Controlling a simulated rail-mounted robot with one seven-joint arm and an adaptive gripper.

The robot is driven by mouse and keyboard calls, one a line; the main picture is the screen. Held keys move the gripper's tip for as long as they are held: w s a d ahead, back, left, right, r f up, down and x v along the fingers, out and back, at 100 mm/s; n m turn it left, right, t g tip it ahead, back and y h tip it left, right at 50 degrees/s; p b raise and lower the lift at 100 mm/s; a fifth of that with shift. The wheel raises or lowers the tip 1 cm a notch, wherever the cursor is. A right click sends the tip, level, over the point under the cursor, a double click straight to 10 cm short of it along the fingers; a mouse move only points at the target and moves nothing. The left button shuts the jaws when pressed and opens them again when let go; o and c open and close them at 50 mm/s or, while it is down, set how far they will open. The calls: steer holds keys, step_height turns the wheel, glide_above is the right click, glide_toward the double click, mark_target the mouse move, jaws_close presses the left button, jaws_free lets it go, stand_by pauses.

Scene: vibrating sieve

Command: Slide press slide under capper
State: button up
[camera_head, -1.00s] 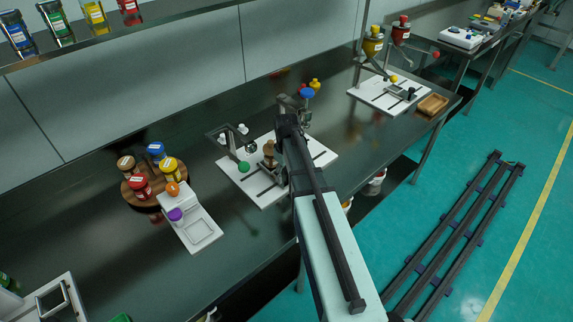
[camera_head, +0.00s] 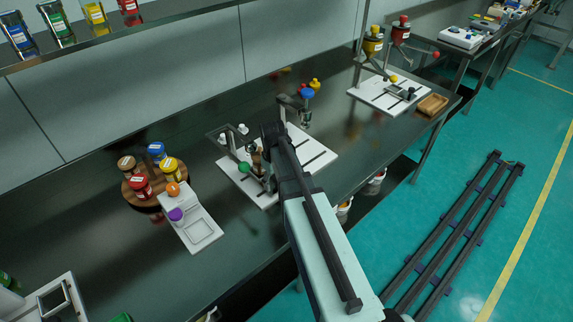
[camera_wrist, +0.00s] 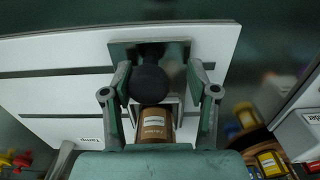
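In the wrist view, a black round knob (camera_wrist: 150,85) stands in front of a grey metal plate (camera_wrist: 122,52) on the white slotted board (camera_wrist: 60,52), which also shows in the head view (camera_head: 318,150). A brown labelled jar (camera_wrist: 155,124) sits in a metal holder just behind the knob. My gripper (camera_wrist: 158,78) is open, with a finger on each side of the knob and jar and gaps visible between. In the head view, my arm hides much of the board. I cannot tell which is the capper.
A round wooden stand (camera_head: 133,200) with several coloured jars and a white scale (camera_head: 202,231) are left of the board. A second white board (camera_head: 375,92) with funnels and a wooden tray (camera_head: 433,104) are at the right. Dark bench between them is clear.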

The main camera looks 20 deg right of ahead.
steer(key=shift+s+a, duration=0.2)
steer(key=shift+a, duration=0.45)
steer(key=shift+s+a, duration=0.2)
steer(key=shift+a, duration=0.45)
steer(key=o, duration=0.8)
steer(key=shift+r, duration=0.1)
step_height(320, 180, up, 9)
steer(key=p, duration=0.6)
